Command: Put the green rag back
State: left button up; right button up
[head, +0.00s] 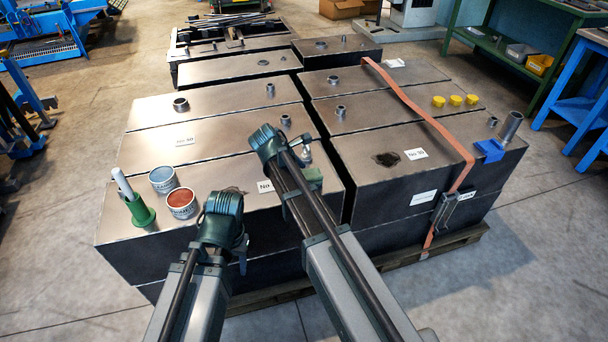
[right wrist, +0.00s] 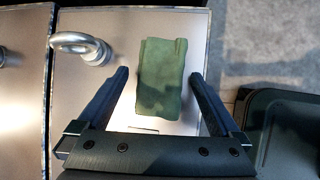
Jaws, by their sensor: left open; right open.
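In the head view a part of the rag (head: 313,176) shows just right of my right arm, which hides the rest. My right gripper (right wrist: 160,77) is open, its fingers either side of the rag in that view; nothing is held. I cannot tell the height of the fingers above it. In the head view my right gripper (head: 266,138) is over the middle of the tanks. My left gripper (head: 222,205) is open and empty, near the front left tank.
A bent metal pipe (right wrist: 85,46) stands left of the rag. An orange strap (head: 420,112) crosses the right tanks. A dark gap runs between the tank rows.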

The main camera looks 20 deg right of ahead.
jog(key=p+v, duration=0.9)
jog(key=v, duration=0.3)
jog(key=shift+p, duration=0.35)
jog(key=s+d+f+m+g+y, duration=0.1)
jog(key=s+d+f+m+y, duration=0.15)
jog(key=s+m, duration=0.6)
jog(key=s+d+f+m+y, duration=0.1)
jog(key=s+d+m+y, duration=0.15)
jog(key=s+m, duration=0.55)
jog(key=s+a+r+n+g+p, duration=0.1)
jog(key=s+a+r+p, duration=0.4)
jog(key=a+r+p, duration=0.6)
jog(key=shift+a+r+n, duration=0.25)
jog(key=shift+r+n, duration=0.15)
jog(key=shift+n, duration=0.25)
